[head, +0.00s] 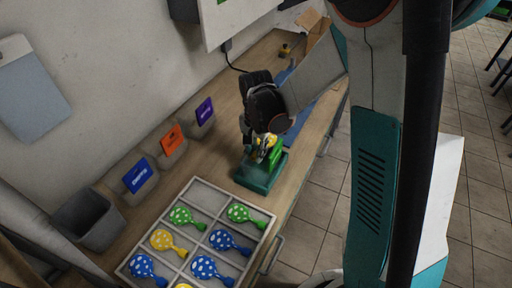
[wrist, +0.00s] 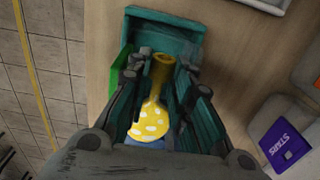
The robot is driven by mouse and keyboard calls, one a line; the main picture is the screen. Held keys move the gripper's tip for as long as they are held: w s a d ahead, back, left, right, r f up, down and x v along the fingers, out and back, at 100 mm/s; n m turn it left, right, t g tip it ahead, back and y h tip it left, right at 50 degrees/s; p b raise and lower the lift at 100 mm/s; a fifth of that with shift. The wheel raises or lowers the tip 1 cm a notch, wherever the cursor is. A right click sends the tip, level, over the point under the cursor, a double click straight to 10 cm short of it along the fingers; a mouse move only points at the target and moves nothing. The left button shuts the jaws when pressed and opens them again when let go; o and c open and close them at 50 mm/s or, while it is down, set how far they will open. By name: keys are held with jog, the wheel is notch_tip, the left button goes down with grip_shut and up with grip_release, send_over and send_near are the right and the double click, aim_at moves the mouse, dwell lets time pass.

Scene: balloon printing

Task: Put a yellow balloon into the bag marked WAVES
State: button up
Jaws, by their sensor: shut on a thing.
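My gripper (head: 262,150) is shut on a yellow balloon (wrist: 150,122) with white dots. In the wrist view the balloon lies between the fingers, its neck pointing away from the palm. Gripper and balloon are at the green printing machine (head: 260,173), which also shows in the wrist view (wrist: 165,25). I cannot tell whether the balloon touches it. Grey bags stand along the wall with a blue label (head: 139,175), an orange label (head: 172,139) and a purple label (head: 204,110). The purple label reads STARS in the wrist view (wrist: 285,144). The other labels are too small to read.
A divided tray (head: 197,193) at the front holds green, blue and yellow dotted balloons. An empty-looking grey bin (head: 88,220) stands left of the bags. A cardboard box (head: 312,22) is at the far end. Bare wooden table lies between the bags and the machine.

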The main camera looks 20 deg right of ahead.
jog(key=shift+f+b, duration=2.3)
jog(key=shift+f, duration=0.75)
jog(key=o, duration=0.8)
jog(key=shift+r, duration=0.15)
jog(key=shift+r+p, duration=4.2)
jog(key=shift+r, duration=2.25)
